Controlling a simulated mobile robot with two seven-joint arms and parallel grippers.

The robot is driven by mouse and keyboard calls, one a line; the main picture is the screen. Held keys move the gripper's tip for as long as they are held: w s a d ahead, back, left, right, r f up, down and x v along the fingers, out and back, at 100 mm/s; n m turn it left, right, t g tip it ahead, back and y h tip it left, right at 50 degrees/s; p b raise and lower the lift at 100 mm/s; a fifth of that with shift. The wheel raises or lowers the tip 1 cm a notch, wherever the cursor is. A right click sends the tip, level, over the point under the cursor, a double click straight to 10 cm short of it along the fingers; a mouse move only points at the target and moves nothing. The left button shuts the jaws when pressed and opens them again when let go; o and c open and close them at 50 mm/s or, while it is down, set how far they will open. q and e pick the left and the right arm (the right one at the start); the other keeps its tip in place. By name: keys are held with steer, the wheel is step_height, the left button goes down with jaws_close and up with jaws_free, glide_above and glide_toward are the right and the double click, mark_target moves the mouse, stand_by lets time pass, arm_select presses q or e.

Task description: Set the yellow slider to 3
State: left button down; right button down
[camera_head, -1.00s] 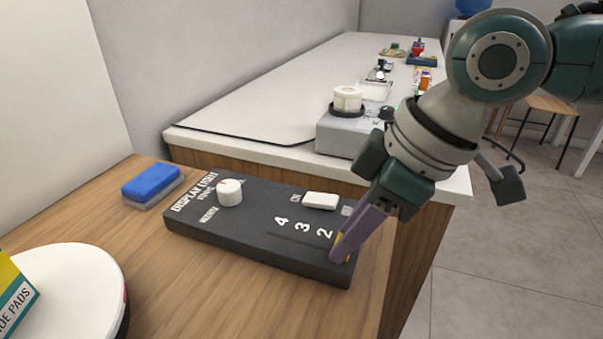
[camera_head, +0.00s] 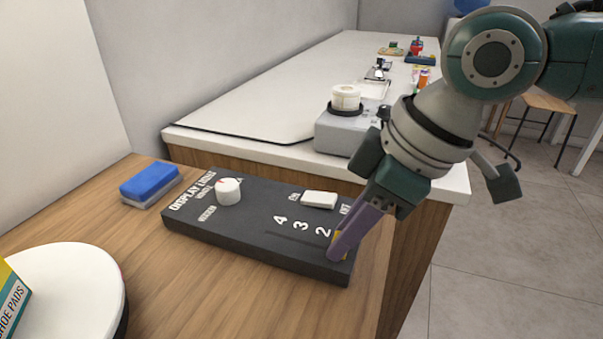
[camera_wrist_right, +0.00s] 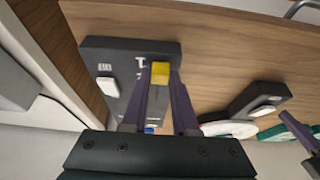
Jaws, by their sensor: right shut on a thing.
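A dark control panel (camera_head: 265,240) lies on the wooden counter, with a white knob, a white switch and the numbers 4, 3 and 2 along a slot. The yellow slider (camera_wrist_right: 160,71) is at the right end of the slot, beyond the 2 in the head view. My right gripper (camera_head: 337,251) reaches down onto it, with its purple fingers shut on the slider, one on each side in the wrist view. The fingers hide most of the slider in the head view and the number beside it.
A blue sponge (camera_head: 149,181) lies left of the panel. A round white stand (camera_head: 68,285) with a yellow and teal box (camera_head: 12,304) is at the lower left. Behind, a white counter (camera_head: 270,95) holds a grey device (camera_head: 340,133) and small items.

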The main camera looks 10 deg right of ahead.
mark_target(286, 238)
arm_select(q)
steer(key=shift+d, duration=0.1)
arm_select(e)
steer(key=w+a, duration=0.1)
steer(key=a, duration=0.1)
steer(key=w+a, duration=0.2)
steer(key=a, duration=0.1)
steer(key=shift+w, duration=0.2)
steer(key=c, duration=0.7)
jaws_free()
steer(key=shift+d, duration=0.1)
arm_select(q)
steer(key=shift+r+p, duration=0.8)
steer(key=shift+r, duration=0.1)
arm_select(e)
steer(key=v, duration=1)
steer(key=shift+s, duration=0.1)
